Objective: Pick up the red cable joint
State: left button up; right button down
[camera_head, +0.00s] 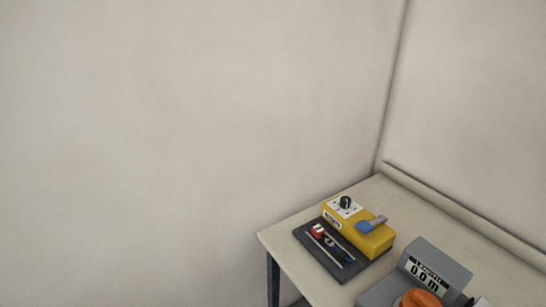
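A small red object (318,230), likely the red cable joint, sits at the upper left of a dark tray (305,247) on the table. It is too small to make out its shape well. Beside it on the tray lie a thin grey rod (323,250) and a dark blue pen-like tool (337,248). Neither of my grippers is in view.
The tray rests on a beige table (290,256) in a room corner, with plain walls behind. A yellow box (372,241) with a black knob and blue lever adjoins the tray. A grey device (437,263) reading "0.0m" with an orange knob (420,299) stands at lower right.

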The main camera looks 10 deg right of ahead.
aim_at(318, 231)
jog(key=i+j, duration=0.75)
